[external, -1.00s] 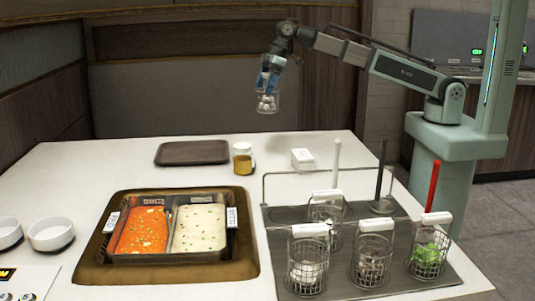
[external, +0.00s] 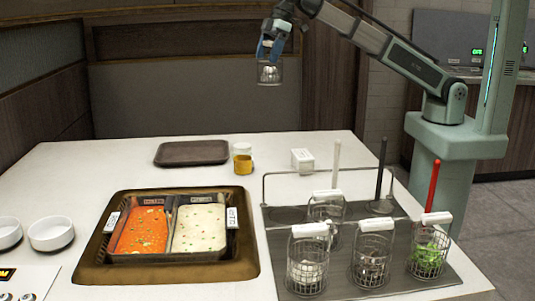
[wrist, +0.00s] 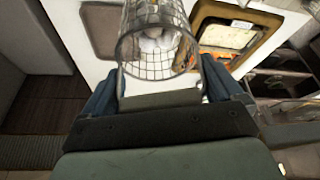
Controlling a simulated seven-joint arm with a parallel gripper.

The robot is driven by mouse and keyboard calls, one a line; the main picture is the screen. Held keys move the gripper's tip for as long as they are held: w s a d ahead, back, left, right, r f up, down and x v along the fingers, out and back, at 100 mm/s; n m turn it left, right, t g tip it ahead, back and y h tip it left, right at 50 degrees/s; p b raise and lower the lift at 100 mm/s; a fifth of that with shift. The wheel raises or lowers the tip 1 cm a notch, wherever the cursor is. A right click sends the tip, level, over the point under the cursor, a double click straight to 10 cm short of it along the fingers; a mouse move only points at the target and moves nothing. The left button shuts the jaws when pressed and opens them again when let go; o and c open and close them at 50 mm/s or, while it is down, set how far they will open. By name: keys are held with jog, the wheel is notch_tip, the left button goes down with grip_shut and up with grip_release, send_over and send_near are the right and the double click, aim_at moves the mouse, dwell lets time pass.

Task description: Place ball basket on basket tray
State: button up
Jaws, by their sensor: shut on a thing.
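The ball basket (external: 270,75) is a wire-mesh basket with white balls inside. My gripper (external: 268,53) is shut on its upper part and holds it upright in the air, high above the table's back edge. In the wrist view the basket (wrist: 153,50) hangs between my fingers, with pale balls showing inside its mesh. A grey metal tray (external: 385,285) lies at the front right, bearing several other wire baskets with white handles. A dark brown tray (external: 192,152) lies empty at the back of the table. I cannot tell which is the basket tray.
A sunken two-part pot (external: 172,232) with red and white soup is front centre. A yellow jar (external: 243,162) and a white box (external: 303,160) stand behind it. A wire rail (external: 300,173) and upright-handled utensils stand at the grey tray. White bowls (external: 50,234) are at left.

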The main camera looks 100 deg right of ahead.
jog(key=s+a+n+y, duration=0.15)
jog(key=s+a, duration=0.55)
jog(key=a, duration=0.9)
jog(key=s+a+n+g, duration=0.15)
jog(key=s+a, duration=0.55)
jog(key=a, duration=0.9)
jog(key=s+a+n+t, duration=0.15)
jog(key=s+a, duration=0.55)
jog(key=a, duration=0.9)
notch_tip(320, 180, down, 28)
jog(key=g, duration=0.1)
jog(key=shift+n, duration=0.35)
jog(key=shift+a, duration=0.1)
jog(key=o, duration=1.3)
jog(key=shift+f, duration=0.15)
